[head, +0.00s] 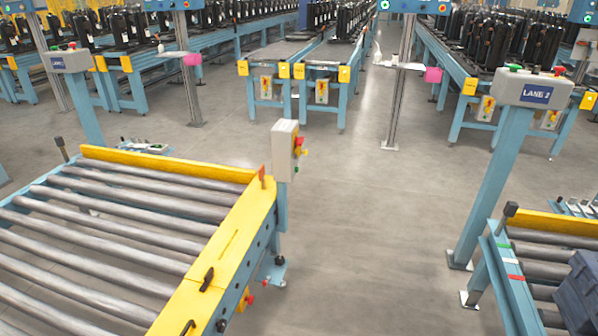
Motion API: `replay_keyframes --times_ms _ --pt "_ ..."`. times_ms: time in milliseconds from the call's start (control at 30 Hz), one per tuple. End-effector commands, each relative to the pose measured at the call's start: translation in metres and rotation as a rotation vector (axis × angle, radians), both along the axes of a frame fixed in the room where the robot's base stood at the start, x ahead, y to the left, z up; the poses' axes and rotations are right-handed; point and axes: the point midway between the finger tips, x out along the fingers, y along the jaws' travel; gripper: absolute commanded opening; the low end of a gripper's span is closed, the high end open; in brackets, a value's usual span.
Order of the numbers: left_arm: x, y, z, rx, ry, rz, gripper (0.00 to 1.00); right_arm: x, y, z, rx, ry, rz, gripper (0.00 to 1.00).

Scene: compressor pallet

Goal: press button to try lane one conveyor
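A grey control box with a blue lane label (62,62) stands on a light-blue post at the upper left. Its label seems to read LANE 1 but is small, and small coloured buttons show on its top. A matching LANE 2 box (536,91) stands on a leaning-looking blue post at the right, with green and red buttons on top. A grey box (286,150) with red, yellow and green controls on its right side stands at the corner of the near roller conveyor (120,225). Neither of my grippers is in view.
Near left, the roller conveyor has yellow rails and no load on its visible rollers. Another roller conveyor (510,275) with a dark crate (580,290) is at the lower right. Grey floor (370,220) lies open between them. Posts and compressor-laden lines stand behind.

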Motion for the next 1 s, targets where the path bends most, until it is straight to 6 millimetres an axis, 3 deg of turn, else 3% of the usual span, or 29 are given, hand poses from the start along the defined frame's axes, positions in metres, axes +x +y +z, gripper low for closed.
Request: replay_keyframes --times_ms 67,300,1000 --pt "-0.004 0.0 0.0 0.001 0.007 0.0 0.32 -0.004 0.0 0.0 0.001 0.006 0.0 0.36" --pt "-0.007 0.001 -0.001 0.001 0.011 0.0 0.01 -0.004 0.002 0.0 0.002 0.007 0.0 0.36" --pt "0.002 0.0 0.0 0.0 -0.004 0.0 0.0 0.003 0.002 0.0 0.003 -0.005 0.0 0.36"
